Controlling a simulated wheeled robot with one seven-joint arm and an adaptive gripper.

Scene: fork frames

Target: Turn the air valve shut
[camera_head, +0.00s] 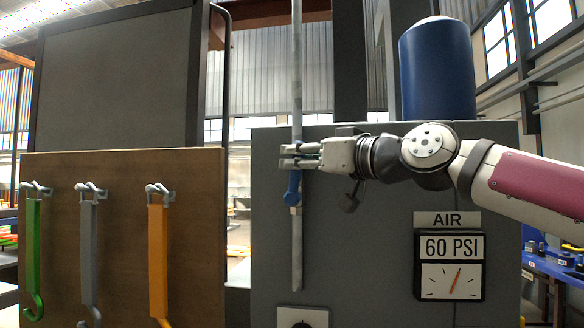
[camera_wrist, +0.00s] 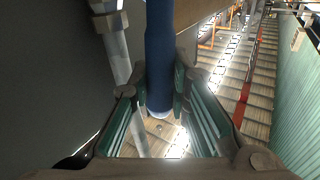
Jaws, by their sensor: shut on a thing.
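The air valve has a blue handle (camera_head: 293,184) on a thin grey vertical pipe (camera_head: 297,250) in front of a grey cabinet. The handle runs upward roughly along the pipe. My gripper (camera_head: 290,156) reaches in from the right and is shut on the handle just above its blue hub. In the wrist view the handle (camera_wrist: 160,60) is a blue bar between the two green-lined fingers of my gripper (camera_wrist: 160,95). The pipe with its fitting (camera_wrist: 112,40) stands to the left there. The fingers hide part of the handle in the head view.
An AIR sign (camera_head: 447,220) and a 60 PSI gauge (camera_head: 449,266) are on the cabinet (camera_head: 370,240). A blue tank (camera_head: 437,70) stands above it. A brown board (camera_head: 125,240) at left carries green, grey and orange hooked tools. A dark-knobbed plate (camera_head: 303,317) is below the pipe.

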